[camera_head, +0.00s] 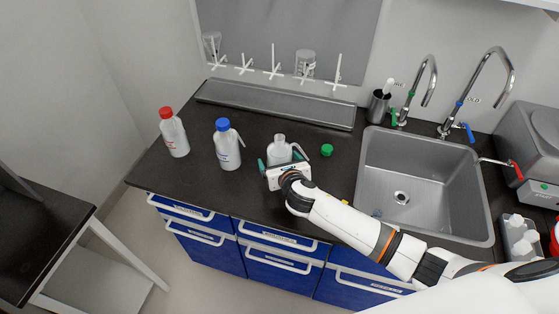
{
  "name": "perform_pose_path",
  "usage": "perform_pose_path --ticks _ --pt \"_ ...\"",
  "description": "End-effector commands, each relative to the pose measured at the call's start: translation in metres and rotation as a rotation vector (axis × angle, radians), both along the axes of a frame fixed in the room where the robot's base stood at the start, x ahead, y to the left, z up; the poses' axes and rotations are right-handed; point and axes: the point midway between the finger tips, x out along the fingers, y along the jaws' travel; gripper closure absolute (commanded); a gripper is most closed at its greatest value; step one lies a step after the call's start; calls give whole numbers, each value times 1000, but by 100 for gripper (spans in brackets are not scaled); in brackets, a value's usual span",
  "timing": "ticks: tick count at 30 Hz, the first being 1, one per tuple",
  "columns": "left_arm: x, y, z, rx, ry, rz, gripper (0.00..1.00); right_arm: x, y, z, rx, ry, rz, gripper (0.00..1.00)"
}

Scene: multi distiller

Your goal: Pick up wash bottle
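A white wash bottle with a red cap (173,133) stands upright at the left of the dark counter. A second wash bottle with a blue cap (227,145) stands upright to its right. A third, uncapped white bottle (279,150) stands further right, its lower part hidden by my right gripper (280,162). The gripper's teal fingers lie on either side of this bottle; I cannot tell whether they touch it. A loose green cap (327,150) lies on the counter to the right. My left gripper is out of view.
A metal sink (423,165) with two tall taps fills the right of the counter (200,190). A grey metal tray (275,107) runs along the back under a rack with glassware. A grey appliance (530,140) stands far right. The counter's front left is clear.

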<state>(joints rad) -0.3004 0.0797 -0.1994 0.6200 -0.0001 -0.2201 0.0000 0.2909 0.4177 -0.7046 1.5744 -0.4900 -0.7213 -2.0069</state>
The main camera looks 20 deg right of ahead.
Motion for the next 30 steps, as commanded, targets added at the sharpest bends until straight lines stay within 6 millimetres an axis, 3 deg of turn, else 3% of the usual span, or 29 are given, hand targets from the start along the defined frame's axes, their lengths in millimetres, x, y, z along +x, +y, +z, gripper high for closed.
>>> perform_pose_path --ticks 5,12,23,30 --pt "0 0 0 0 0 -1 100 0 0 0 0 0 0 13" --pt "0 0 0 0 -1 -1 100 0 0 0 0 0 0 50" --pt "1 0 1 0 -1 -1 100 1 0 8 0 -6 1 50" --pt "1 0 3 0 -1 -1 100 1 0 51 0 -10 2 50"
